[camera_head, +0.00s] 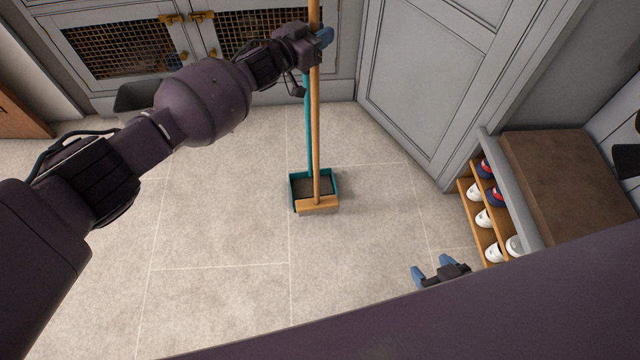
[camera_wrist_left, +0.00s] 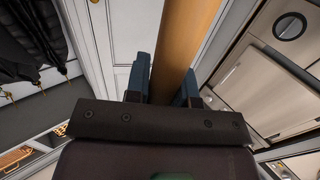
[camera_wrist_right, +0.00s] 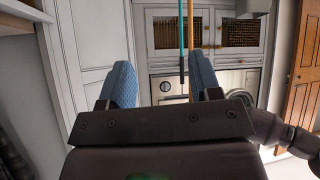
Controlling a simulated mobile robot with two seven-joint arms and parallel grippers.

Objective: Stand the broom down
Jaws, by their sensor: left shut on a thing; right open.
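The broom (camera_head: 317,130) has a long wooden handle and a wooden head. It stands nearly upright, its head at the front edge of a teal dustpan (camera_head: 293,190) on the tiled floor. I cannot tell whether the head touches the floor. My left gripper (camera_head: 322,40) is shut on the upper broom handle, which also shows between its blue fingers in the left wrist view (camera_wrist_left: 180,50). The dustpan's teal handle (camera_head: 308,120) rises just left of the broom. My right gripper (camera_head: 433,272) is open and empty at the lower right, well apart from the broom.
A bench with a brown cushion (camera_head: 570,180) and a shoe rack (camera_head: 483,215) with several shoes stand at the right. Grey cabinets with mesh doors (camera_head: 120,50) line the back. A tall grey door (camera_head: 425,80) stands right of the broom. The floor around the dustpan is clear.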

